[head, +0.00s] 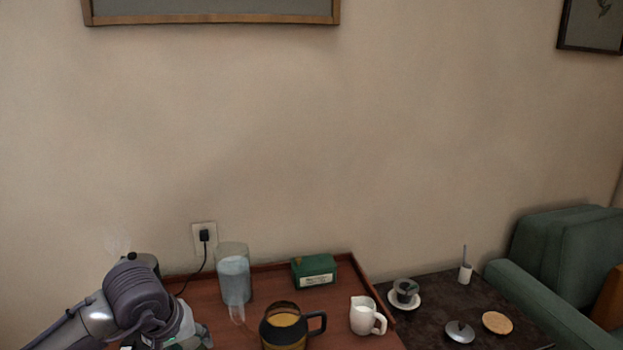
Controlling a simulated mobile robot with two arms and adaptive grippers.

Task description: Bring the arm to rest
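My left arm comes in at the lower left of the head view, over the left end of a reddish wooden tray table (270,299). My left gripper (182,336) shows only in part at the bottom edge, below the dark wrist. Its fingertips are hidden, so I cannot tell if it is open or holds anything. My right arm and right gripper are not in view.
The tray table holds a glass jar of water (235,281), a green box (313,270), a dark-handled pot (285,331) and a white pitcher (365,318). A dark side table (430,309) bears a cup on a saucer (404,299). A green armchair (560,260) stands right.

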